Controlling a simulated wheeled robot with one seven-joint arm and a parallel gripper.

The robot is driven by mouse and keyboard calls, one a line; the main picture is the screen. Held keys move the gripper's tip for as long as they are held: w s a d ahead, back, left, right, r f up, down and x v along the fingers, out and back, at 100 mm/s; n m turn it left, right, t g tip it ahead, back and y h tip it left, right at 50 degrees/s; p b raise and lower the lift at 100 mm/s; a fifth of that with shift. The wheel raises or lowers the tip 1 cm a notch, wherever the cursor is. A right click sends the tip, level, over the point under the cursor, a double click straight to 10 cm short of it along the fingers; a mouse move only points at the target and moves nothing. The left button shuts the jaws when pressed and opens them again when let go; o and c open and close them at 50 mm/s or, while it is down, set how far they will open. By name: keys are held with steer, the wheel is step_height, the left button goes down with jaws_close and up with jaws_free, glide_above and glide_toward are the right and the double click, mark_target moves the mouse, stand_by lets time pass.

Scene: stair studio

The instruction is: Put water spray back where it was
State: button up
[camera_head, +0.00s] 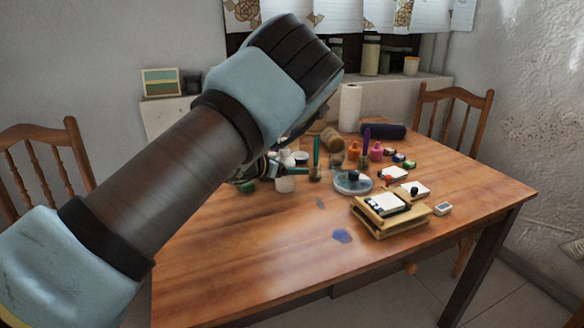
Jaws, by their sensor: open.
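My arm crosses the left half of the view and bends at the top centre. It hides the back left of the table. Only part of my gripper (262,172) shows below the arm, low over the left side of the wooden table (235,255), among small items. I cannot make out anything held in it. I cannot pick out a water spray for certain. Small bottles and jars stand crowded at the table's middle, including an orange bottle (354,151) and a pink bottle (376,151).
A wooden stand with a white pad (388,204) sits at the front right, behind it a round dish (352,183). A white roll (350,107) and a dark cylinder (383,131) are at the back. Chairs flank the table. The front left tabletop is clear.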

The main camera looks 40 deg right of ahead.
steer(key=b+v, duration=0.2)
steer(key=v, duration=1)
steer(key=w+a+f+n+t+y, duration=0.1)
steer(key=w+a+n+t+y, duration=0.3)
steer(key=w+a+n, duration=0.7)
steer(key=w+a+n+t+y, duration=0.4)
steer(key=w+a+n, duration=0.3)
steer(key=a+n, duration=0.7)
steer(key=s+a+n+g+y, duration=0.1)
steer(key=s+a+n+y, duration=0.15)
steer(key=a+n, duration=0.55)
steer(key=s+a+n+g+y, duration=0.15)
steer(key=s+a+n, duration=0.25)
steer(key=a+n, duration=0.4)
steer(key=s+a+n+g, duration=0.2)
steer(key=s+a+n, duration=0.2)
steer(key=s+n, duration=0.1)
steer(key=s+a+n+g+y, duration=0.1)
steer(key=s+a+n+g, duration=0.1)
steer(key=s+a+n, duration=0.2)
steer(key=s+n, duration=0.2)
steer(key=s, duration=0.2)
steer(key=shift+r+n, duration=0.15)
steer(key=shift+n, duration=0.15)
steer(key=shift+s, duration=0.1)
